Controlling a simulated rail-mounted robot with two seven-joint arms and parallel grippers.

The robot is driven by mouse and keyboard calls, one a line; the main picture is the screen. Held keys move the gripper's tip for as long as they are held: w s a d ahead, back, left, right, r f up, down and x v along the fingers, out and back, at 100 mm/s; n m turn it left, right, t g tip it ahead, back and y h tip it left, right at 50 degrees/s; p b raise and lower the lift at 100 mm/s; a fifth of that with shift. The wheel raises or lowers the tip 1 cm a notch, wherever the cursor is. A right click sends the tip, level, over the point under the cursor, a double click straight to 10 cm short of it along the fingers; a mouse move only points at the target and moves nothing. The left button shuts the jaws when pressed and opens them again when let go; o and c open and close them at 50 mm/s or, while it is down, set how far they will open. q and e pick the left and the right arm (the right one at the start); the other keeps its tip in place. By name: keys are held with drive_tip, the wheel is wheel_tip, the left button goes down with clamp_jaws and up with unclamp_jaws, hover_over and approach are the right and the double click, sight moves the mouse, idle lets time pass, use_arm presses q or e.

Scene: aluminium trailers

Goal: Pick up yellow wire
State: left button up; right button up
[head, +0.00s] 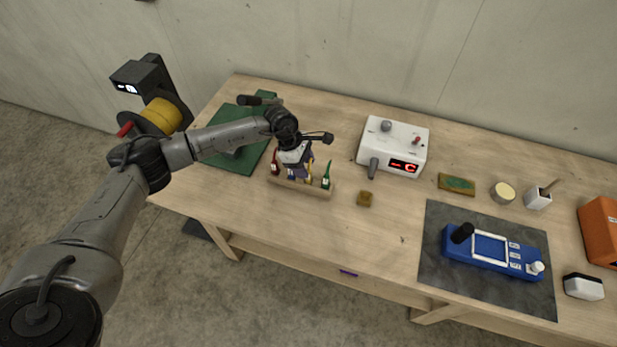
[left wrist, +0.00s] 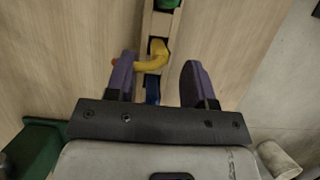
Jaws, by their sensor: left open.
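The yellow wire (left wrist: 153,57) is a short bent piece standing in a wooden rack (left wrist: 147,37) in the left wrist view. In the head view a bit of yellow wire (head: 309,169) shows in the rack (head: 312,190), partly hidden by my left gripper. My left gripper (left wrist: 158,78) is open, with its purple fingers on either side of the rack; the yellow wire lies at the tips, near the left finger. In the head view the left gripper (head: 300,172) is over the rack. The right gripper is not in view.
Red, blue and green (head: 327,175) pieces stand close by in the rack. A green mat (head: 232,160) is left. A yellow spool (head: 163,113) is beyond the table's left edge.

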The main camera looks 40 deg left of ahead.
sight(309, 171)
use_arm(q)
drive_tip(key=shift+x, duration=1.85)
clamp_jaws()
